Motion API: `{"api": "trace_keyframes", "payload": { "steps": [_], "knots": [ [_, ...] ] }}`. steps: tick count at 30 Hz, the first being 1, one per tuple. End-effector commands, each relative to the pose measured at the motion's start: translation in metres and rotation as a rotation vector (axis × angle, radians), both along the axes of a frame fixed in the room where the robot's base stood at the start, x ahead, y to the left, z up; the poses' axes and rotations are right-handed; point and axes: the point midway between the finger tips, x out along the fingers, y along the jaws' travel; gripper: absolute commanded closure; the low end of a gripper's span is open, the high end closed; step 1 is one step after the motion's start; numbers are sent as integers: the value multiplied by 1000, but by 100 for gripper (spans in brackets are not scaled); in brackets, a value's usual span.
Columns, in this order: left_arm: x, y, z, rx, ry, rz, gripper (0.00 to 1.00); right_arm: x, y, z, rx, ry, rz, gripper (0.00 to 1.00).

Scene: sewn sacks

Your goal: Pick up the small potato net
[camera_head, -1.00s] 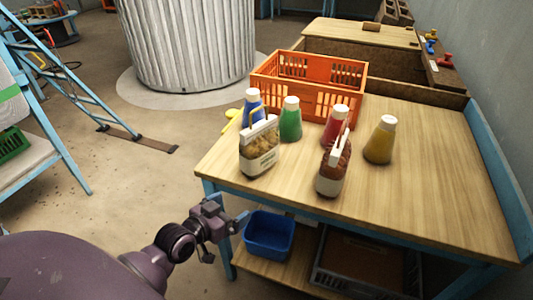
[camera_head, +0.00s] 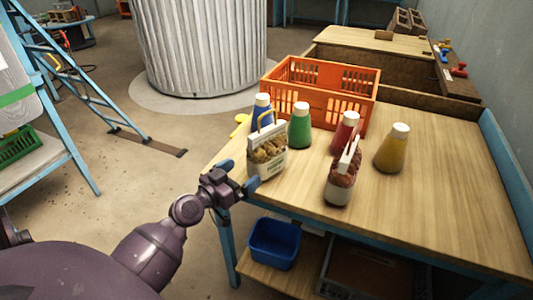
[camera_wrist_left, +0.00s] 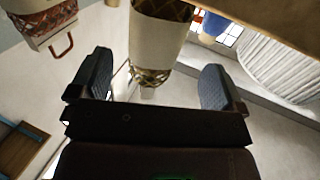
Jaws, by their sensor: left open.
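The small potato net (camera_head: 266,160) is a pale-banded sack with tan potatoes and a yellow loop handle. It stands upright near the table's left front edge. My left gripper (camera_head: 239,175) is open just in front and left of it, its fingers spread. In the left wrist view, which looks upside down, the net (camera_wrist_left: 160,35) shows beyond and between the open fingers (camera_wrist_left: 156,75). I see no finger touching it. My right gripper is not in view.
A similar sack with red-brown contents (camera_head: 342,186) stands to the right. Blue, green (camera_head: 300,130), red and yellow (camera_head: 392,152) bottles stand close by. An orange crate (camera_head: 320,80) is behind. A blue bin (camera_head: 274,245) sits on the shelf below. The table's right front is clear.

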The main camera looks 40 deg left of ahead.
Motion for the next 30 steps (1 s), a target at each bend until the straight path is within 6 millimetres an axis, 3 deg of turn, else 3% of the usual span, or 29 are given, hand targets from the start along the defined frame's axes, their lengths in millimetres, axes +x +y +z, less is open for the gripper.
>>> {"api": "trace_keyframes", "payload": {
  "steps": [3,11,21,30],
  "knots": [
    [14,-1,1,-1,-3,1,5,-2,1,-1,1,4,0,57],
    [27,-4,0,-2,0,0,5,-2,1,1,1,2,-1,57],
    [65,-14,-3,-3,1,1,5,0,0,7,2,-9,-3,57],
    [72,-15,-4,0,3,0,5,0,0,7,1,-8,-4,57]
  ]
}}
